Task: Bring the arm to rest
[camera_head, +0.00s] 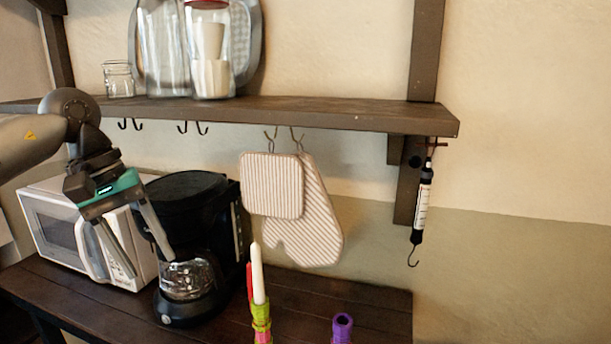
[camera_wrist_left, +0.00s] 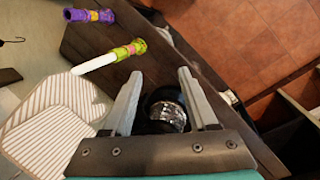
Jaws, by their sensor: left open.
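My left gripper (camera_head: 146,242) comes in from the left, in front of the microwave and the coffee maker. Its two fingers point down and are spread apart with nothing between them. It also shows in the left wrist view (camera_wrist_left: 156,92), where the glass pot of the coffee maker (camera_wrist_left: 166,114) appears beyond the fingers. In the head view the black coffee maker (camera_head: 195,192) stands on the dark wooden table, just right of the gripper. I cannot tell whether a finger touches it. My right gripper is not in view.
A white microwave (camera_head: 60,222) stands left of the coffee maker. A wooden shelf (camera_head: 290,114) with glassware is above. Striped potholders (camera_head: 272,186) and a hanging scale (camera_head: 422,205) hang from hooks. A white candle (camera_head: 258,274) and a purple holder (camera_head: 342,328) are at the front.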

